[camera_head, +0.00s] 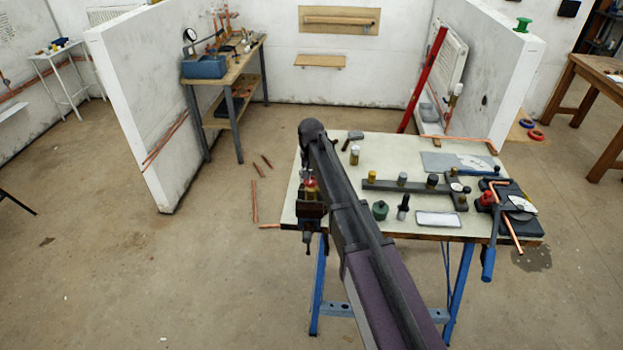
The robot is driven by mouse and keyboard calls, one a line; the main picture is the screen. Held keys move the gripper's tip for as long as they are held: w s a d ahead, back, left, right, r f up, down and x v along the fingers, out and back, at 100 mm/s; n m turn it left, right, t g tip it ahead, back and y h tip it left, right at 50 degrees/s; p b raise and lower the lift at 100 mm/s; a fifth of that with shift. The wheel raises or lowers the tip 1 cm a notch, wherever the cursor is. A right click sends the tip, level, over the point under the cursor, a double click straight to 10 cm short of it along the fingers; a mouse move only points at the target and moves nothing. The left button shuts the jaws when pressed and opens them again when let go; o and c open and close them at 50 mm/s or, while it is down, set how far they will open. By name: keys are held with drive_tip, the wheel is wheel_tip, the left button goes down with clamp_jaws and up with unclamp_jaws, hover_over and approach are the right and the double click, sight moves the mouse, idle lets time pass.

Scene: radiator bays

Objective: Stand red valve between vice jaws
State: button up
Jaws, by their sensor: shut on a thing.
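A small red and brass piece, which looks like the red valve (311,188), shows at the front left corner of the workbench (385,221). My gripper (307,180) is shut on it, beneath the far end of my arm, though the fingers are small and dark here. The dark vice (311,209) is clamped at that corner, directly below the valve. The valve appears upright. Its lower end is hidden at the vice, so I cannot tell whether it sits between the jaws or just above them.
My arm crosses the left part of the bench. A pipe bender (489,240) lies at the right edge.

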drive_tip(key=shift+f+b, duration=0.45)
drive_tip(key=shift+f, duration=0.2)
drive_tip(key=o, duration=1.3)
wheel_tip(320, 180, up, 10)
drive_tip(key=p, duration=0.9)
drive_tip(key=shift+f, duration=0.2)
drive_tip(key=shift+r, duration=0.1)
